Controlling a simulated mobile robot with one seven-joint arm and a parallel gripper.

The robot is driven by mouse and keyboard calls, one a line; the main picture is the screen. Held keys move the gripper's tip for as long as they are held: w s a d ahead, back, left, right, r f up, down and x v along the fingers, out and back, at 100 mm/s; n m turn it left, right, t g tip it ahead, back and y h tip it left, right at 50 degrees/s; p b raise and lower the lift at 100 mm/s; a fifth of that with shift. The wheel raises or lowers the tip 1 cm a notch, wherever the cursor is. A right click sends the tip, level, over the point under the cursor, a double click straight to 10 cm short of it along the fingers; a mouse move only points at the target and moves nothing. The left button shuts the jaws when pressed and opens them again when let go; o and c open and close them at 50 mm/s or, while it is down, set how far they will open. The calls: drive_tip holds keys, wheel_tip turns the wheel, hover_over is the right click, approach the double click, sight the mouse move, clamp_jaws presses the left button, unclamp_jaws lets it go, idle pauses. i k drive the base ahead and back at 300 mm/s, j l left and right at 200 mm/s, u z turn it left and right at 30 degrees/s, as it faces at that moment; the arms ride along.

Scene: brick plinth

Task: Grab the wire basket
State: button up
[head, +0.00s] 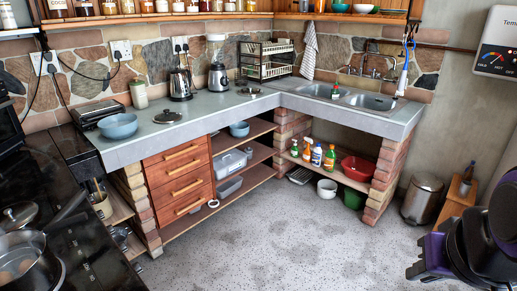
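A dark two-tier rack (266,61) with dishes stands on the counter in the back corner. My gripper (415,271) shows at the lower right, purple and black, in front of the floor and far from both. Its fingers are too unclear to tell open from shut. Nothing is seen in it.
The sink-side shelf (340,176) holds several bottles and a red bowl (358,168). A white bowl (327,188) and a green bucket (354,198) stand below. A bin (422,198) and wooden stool (459,201) are at the right. The middle floor (290,240) is clear.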

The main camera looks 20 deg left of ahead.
sight(72, 221)
drive_tip(key=i+l+z, duration=0.25)
drive_tip(key=z, duration=0.25)
drive_tip(key=i+l+z, duration=0.2)
drive_tip(key=z, duration=0.25)
drive_tip(key=i+u, duration=0.5)
drive_tip(key=i+l+u, duration=0.2)
drive_tip(key=i+u, duration=0.45)
drive_tip(key=u, duration=0.2)
drive_tip(key=i+j+u, duration=0.1)
drive_tip(key=u, duration=0.3)
drive_tip(key=i+l+u, duration=0.1)
drive_tip(key=i+u, duration=0.15)
drive_tip(key=u, duration=0.15)
drive_tip(key=i+j+u, duration=0.2)
drive_tip(key=i+u, duration=1)
drive_tip(key=i+l+u, duration=0.1)
drive_tip(key=u, duration=0.2)
drive_tip(key=i+l+u, duration=0.15)
drive_tip(key=i+u, duration=0.3)
drive_tip(key=u, duration=0.3)
drive_tip(key=i+l+u, duration=0.1)
drive_tip(key=u, duration=0.35)
drive_tip(key=i+l+u, duration=0.1)
drive_tip(key=u, duration=0.3)
